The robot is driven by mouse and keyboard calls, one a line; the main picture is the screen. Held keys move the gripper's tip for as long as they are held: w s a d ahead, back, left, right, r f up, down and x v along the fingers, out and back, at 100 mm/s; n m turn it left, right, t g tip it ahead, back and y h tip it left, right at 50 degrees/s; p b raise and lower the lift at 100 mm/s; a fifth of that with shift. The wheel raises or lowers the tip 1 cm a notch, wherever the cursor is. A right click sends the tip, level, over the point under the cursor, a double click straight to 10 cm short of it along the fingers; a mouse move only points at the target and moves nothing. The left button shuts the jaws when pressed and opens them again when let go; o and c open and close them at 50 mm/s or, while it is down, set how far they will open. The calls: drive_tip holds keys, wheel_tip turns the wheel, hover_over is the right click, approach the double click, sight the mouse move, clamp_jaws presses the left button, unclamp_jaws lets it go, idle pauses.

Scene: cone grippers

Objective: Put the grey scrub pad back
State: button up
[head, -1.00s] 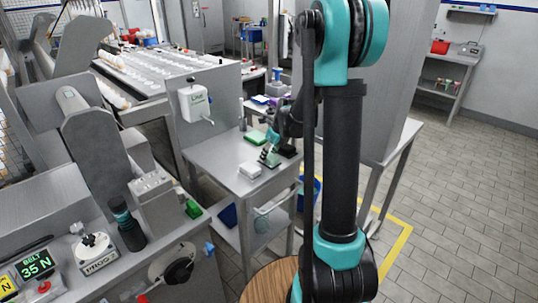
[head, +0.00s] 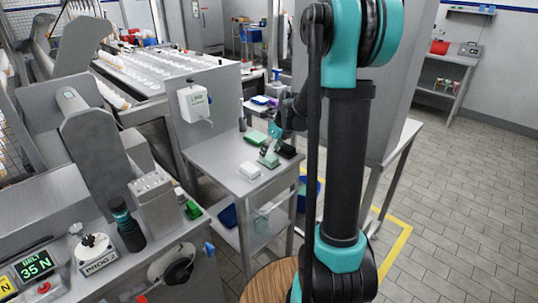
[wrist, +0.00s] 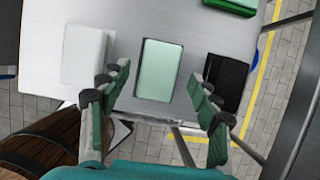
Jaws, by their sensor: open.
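A pale grey-green pad (wrist: 158,70) lies flat on the small steel table (wrist: 135,18) in the wrist view, between a white pad (wrist: 84,54) on the left and a black pad (wrist: 226,82) on the right. No pad looks plainly grey; the pale one is closest. My gripper (wrist: 160,90) is open and empty, its fingers apart to either side of the pale pad's lower part. In the head view my gripper (head: 268,150) is over the pale pad (head: 268,160), which it partly hides. Any contact cannot be told.
A bright green pad (head: 255,139) lies at the back of the table. A white dispenser (head: 194,103) hangs on the panel behind it. A blue bin (head: 228,214) sits on the lower shelf. A wooden barrel (wrist: 45,145) stands near the table.

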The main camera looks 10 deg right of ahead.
drive_tip(key=v, duration=0.8)
drive_tip(key=s+f+n+h, duration=0.1)
drive_tip(key=s+f+n, duration=0.3)
drive_tip(key=s+n, duration=0.5)
drive_tip(key=s+d+f+n+h, duration=0.1)
drive_tip(key=s+f+n, duration=0.2)
drive_tip(key=s+n, duration=0.6)
drive_tip(key=s+f+n, duration=0.4)
drive_tip(key=s+n, duration=0.5)
drive_tip(key=n, duration=0.1)
drive_tip(key=shift+d+f+n+h, duration=0.25)
drive_tip(key=shift+f+n+h, duration=0.05)
drive_tip(key=shift+n+h, duration=0.1)
